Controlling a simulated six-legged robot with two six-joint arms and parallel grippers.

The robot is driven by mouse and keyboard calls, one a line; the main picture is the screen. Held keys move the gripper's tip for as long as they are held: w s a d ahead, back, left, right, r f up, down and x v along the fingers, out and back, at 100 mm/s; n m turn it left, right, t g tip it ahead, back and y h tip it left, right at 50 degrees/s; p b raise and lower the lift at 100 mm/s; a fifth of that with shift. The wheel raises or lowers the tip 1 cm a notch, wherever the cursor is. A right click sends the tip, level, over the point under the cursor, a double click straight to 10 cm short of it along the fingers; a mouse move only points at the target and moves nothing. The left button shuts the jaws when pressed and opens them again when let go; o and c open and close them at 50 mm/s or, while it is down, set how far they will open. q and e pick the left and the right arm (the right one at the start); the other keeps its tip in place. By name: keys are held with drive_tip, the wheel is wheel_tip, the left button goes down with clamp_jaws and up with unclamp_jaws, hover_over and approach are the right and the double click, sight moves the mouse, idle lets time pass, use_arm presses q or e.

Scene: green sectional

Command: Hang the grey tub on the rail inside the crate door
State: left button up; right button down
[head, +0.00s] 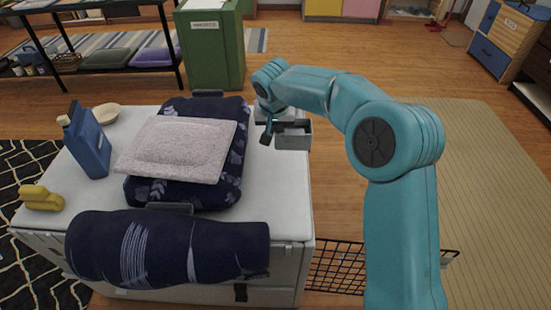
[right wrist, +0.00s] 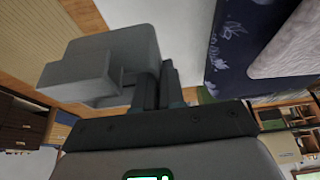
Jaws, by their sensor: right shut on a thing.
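The grey tub (head: 294,136) is a small open box, held in the air just past the right edge of the white crate top (head: 275,190). My right gripper (head: 270,128) is shut on it at its left side. In the right wrist view the tub (right wrist: 100,65) sticks out to the left of the dark fingers (right wrist: 160,88), with a smaller block-like part on it. A black wire-grid door (head: 335,268) stands out low at the crate's right side, partly behind my right arm. I cannot make out the rail. My left gripper is not in view.
On the crate top are a navy cushion (head: 232,160) with a pale pad (head: 178,148), a blue bottle (head: 86,140), a cream bowl (head: 107,113) and a yellow object (head: 42,198). A navy roll (head: 165,245) lies along the front. Open floor lies right of the crate.

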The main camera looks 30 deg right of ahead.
wheel_tip(320, 180, down, 10)
drive_tip(key=shift+a+r+b, duration=0.1)
drive_tip(key=shift+r+b, duration=0.05)
drive_tip(key=shift+b, duration=0.7)
drive_tip(key=shift+r, duration=0.1)
drive_tip(key=shift+f, duration=0.25)
drive_tip(key=c, duration=1.2)
unclamp_jaws()
drive_tip(key=shift+r, duration=0.1)
drive_tip(key=shift+c, duration=0.2)
drive_tip(key=shift+r, duration=0.1)
